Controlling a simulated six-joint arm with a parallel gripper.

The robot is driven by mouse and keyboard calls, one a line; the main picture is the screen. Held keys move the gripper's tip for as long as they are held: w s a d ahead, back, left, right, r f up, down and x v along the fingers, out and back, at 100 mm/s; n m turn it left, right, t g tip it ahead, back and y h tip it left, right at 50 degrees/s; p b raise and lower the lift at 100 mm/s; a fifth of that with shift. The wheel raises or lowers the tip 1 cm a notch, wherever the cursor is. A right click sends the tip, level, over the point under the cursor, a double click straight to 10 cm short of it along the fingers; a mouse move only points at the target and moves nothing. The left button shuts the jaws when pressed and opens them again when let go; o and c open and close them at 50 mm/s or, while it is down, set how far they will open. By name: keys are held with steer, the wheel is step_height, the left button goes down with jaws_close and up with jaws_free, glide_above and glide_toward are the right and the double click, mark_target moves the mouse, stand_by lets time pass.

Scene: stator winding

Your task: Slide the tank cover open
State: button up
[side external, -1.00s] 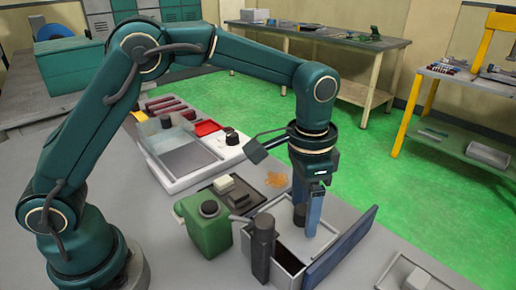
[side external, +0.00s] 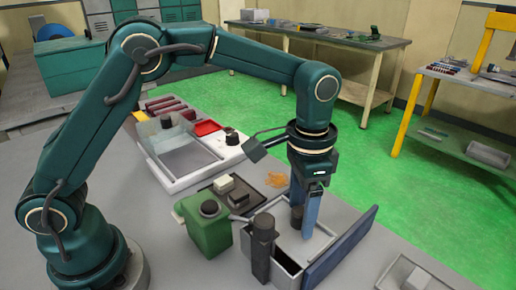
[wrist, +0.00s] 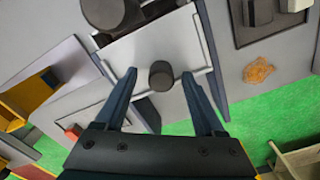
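The tank (side external: 288,262) is a grey box on the bench, with a blue panel (side external: 342,247) along its right side. Its pale flat cover (side external: 318,243) lies on top and bears a dark round knob (side external: 296,217). A dark gap shows at the tank's near end. In the wrist view the knob (wrist: 161,76) stands on the cover (wrist: 180,45). My gripper (wrist: 160,75) is open, with a finger on each side of the knob and visible space between. In the side view my gripper (side external: 305,222) points down at the cover; its far finger is partly hidden.
A dark cylinder (side external: 262,250) stands against the tank's left side. A green canister (side external: 207,228) is left of it. A dark tray with blocks (side external: 262,187) lies behind. Bare bench is in front of the canister.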

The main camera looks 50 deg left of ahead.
mark_target(300, 211)
steer(key=shift+r, duration=2.55)
